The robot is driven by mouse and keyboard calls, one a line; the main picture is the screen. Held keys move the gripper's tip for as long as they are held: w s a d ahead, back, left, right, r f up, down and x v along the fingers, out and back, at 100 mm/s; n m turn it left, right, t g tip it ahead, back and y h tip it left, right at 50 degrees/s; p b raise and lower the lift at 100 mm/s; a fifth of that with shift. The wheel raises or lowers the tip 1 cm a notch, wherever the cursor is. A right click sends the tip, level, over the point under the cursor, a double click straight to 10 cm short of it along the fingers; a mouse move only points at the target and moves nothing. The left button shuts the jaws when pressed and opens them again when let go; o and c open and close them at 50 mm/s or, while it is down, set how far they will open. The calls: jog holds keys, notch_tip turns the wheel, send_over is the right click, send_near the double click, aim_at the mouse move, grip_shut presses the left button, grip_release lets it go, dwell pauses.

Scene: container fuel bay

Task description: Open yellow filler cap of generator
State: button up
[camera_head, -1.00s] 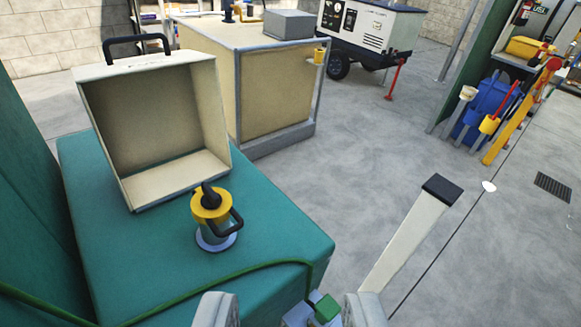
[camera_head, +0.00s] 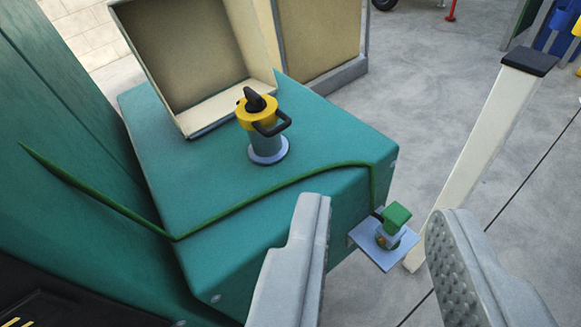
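The neck stands upright on the teal generator housing (camera_head: 215,165). My gripper (camera_head: 375,225) is at the bottom of the view, its two grey fingers wide apart with nothing between them. It is nearer the camera than the cap, below and to the right of it in the picture, and not touching it.
An open cream box lid (camera_head: 195,60) stands behind the cap. A green cable (camera_head: 270,190) crosses the housing. A green-topped fitting (camera_head: 396,218) on a small bracket juts from the housing's right side. A white post (camera_head: 485,145) with a black top stands at right.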

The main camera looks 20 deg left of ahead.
jog(key=w+f+g+y, duration=0.3)
jog(key=w+f+g, duration=0.3)
jog(key=f, duration=0.6)
jog(key=m+y, duration=0.3)
jog(key=y, duration=1.2)
send_near(281, 128)
jog(key=shift+g, duration=0.4)
jog(key=x, duration=1)
jog(key=shift+w, duration=0.3)
grip_shut()
